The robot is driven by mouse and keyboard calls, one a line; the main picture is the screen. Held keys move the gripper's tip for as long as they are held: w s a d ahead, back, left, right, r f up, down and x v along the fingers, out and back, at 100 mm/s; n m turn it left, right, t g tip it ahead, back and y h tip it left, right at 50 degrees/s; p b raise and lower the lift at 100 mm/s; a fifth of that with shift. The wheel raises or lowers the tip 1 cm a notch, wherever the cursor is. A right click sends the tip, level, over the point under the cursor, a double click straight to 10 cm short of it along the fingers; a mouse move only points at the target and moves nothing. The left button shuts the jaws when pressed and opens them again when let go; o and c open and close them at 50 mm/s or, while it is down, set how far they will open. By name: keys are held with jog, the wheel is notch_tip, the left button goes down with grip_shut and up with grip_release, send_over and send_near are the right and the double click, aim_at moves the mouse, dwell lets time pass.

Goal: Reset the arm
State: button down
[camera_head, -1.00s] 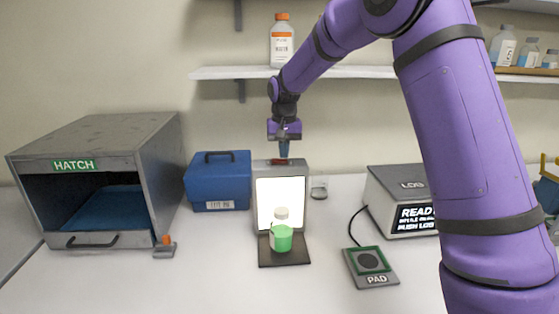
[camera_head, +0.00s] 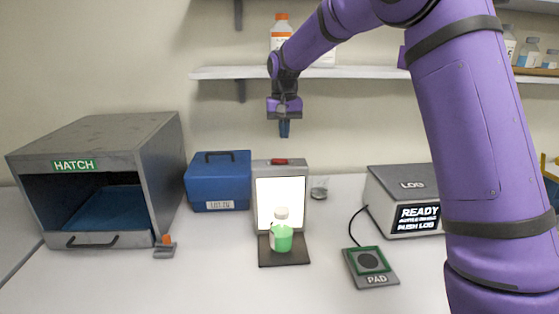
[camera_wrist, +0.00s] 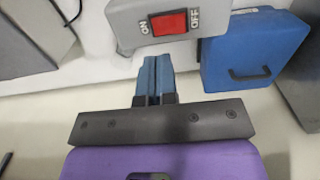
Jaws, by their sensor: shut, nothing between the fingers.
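My gripper (camera_head: 284,130) hangs pointing down in front of the back wall, above the lit viewing box. Its blue fingers are together with nothing between them; they also show shut in the wrist view (camera_wrist: 152,75). The viewing box (camera_head: 299,182) has a glowing white panel and a red switch (camera_head: 280,162) on top. The switch also shows in the wrist view (camera_wrist: 169,22), between the words ON and OFF. The fingertips are apart from the switch. A bottle of green liquid (camera_head: 281,240) stands upright on the dark base in front of the panel.
An open grey hatch (camera_head: 100,135) and a blue case (camera_head: 218,180) stand at left. A log box (camera_head: 395,188) reading READY and a pad (camera_head: 370,281) are at right. A shelf (camera_head: 225,73) with bottles is behind the arm. The front of the table is clear.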

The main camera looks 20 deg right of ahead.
jog(key=s+d+r+t, duration=0.1)
jog(key=s+r, duration=0.3)
jog(key=s, duration=0.3)
jog(key=s+d+r+n+t, duration=0.1)
jog(key=s+d+r, duration=0.15)
jog(key=s, duration=0.45)
jog(key=s+d+r+t, duration=0.1)
jog(key=s+r, duration=0.3)
jog(key=s, duration=0.3)
jog(key=s+d+f+t, duration=0.1)
jog(key=s+f, duration=0.1)
jog(key=s, duration=0.8)
jog(key=s+d+f+n+t, duration=0.1)
jog(key=s+f, duration=0.1)
jog(key=s, duration=0.9)
jog(key=shift+d, duration=0.2)
